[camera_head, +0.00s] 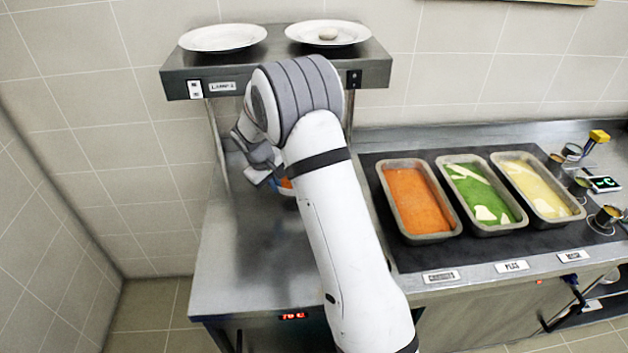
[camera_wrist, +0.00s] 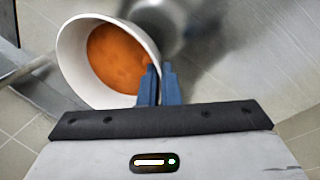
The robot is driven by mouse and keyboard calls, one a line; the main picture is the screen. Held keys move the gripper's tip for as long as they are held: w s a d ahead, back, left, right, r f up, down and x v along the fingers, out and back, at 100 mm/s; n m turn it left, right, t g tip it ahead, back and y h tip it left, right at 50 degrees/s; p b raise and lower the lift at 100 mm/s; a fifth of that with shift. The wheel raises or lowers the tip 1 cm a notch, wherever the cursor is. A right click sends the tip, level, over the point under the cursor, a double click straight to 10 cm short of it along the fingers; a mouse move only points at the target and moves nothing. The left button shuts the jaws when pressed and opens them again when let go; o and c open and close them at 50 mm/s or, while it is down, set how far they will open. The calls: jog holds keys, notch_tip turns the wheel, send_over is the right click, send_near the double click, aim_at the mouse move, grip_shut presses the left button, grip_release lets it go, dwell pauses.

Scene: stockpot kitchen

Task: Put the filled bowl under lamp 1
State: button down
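The white bowl (camera_wrist: 72,62) holds orange food (camera_wrist: 118,58) and shows large in the wrist view. My gripper (camera_wrist: 159,82) has its two blue fingers close together with the bowl's rim between them, one finger on the inner side. In the head view my gripper (camera_head: 258,178) is low over the steel counter's left part, below the lamp shelf. My arm hides most of the bowl there; only a bit of orange (camera_head: 286,184) shows. Whether the bowl touches the counter I cannot tell. The shelf's label (camera_head: 223,87) reads LAMP; its number is hard to read.
The lamp shelf (camera_head: 375,70) carries two white plates (camera_head: 222,38) (camera_head: 328,32) on top. Its thin post (camera_head: 217,140) stands near my gripper. Trays of orange (camera_head: 415,200), green (camera_head: 480,195) and yellow food (camera_head: 538,188) sit at right. The counter's front left (camera_head: 240,270) is clear.

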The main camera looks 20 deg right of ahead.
jog(key=d+p, duration=0.1)
jog(key=d, duration=0.6)
jog(key=d+p, duration=0.1)
jog(key=d, duration=0.2)
jog(key=shift+s+d+r+p, duration=0.1)
jog(key=shift+s+d+p, duration=0.25)
jog(key=shift+s+d, duration=0.05)
jog(key=shift+d, duration=0.1)
jog(key=shift+f+p, duration=0.65)
jog(key=shift+f, duration=1.15)
jog(key=shift+f, duration=0.1)
jog(key=c, duration=2.1)
grip_release()
jog(key=shift+f, duration=0.15)
jog(key=o, duration=0.5)
jog(key=shift+c, duration=0.2)
